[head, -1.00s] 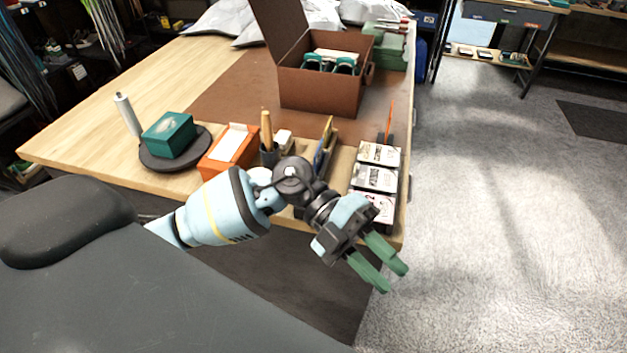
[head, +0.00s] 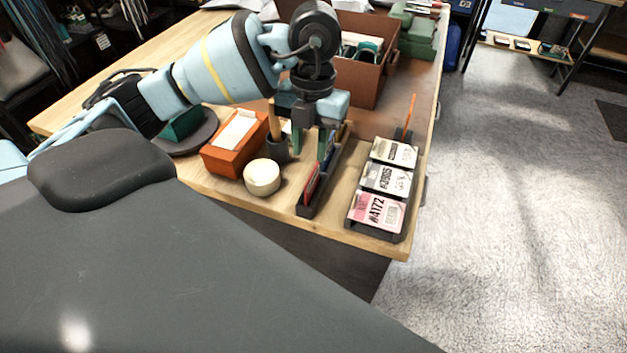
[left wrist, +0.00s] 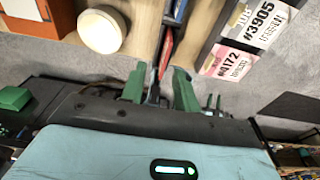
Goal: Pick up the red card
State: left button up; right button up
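The red card (head: 312,183) stands on edge in the near part of a narrow dark rack (head: 340,165) on the table. It also shows as a red strip in the left wrist view (left wrist: 167,50), just beyond the fingertips. My left gripper (head: 309,143) points down over the rack, its two green fingers apart. In the left wrist view the fingers (left wrist: 160,88) are open with nothing clearly held between them. The left arm and gripper hide part of the rack's far end. My right gripper is not in view.
A tray of labelled cards, with a pink one (head: 377,212) in front, stands right of the rack. A round cream container (head: 262,177), an orange box (head: 235,143) and a dark cup (head: 278,150) stand left. A brown box (head: 368,85) stands behind.

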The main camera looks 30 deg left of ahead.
aim_at(312, 173)
pick_arm(q)
jog(key=shift+s+d+f, duration=0.15)
jog(key=shift+d+f, duration=0.05)
jog(key=shift+f, duration=1)
jog(key=shift+s+d+f, duration=0.15)
jog(key=shift+s+f, duration=0.05)
jog(key=shift+f, duration=1)
jog(key=shift+s+d+f, duration=0.15)
jog(key=shift+d+f, duration=0.05)
jog(key=shift+f, duration=1)
grip_shut()
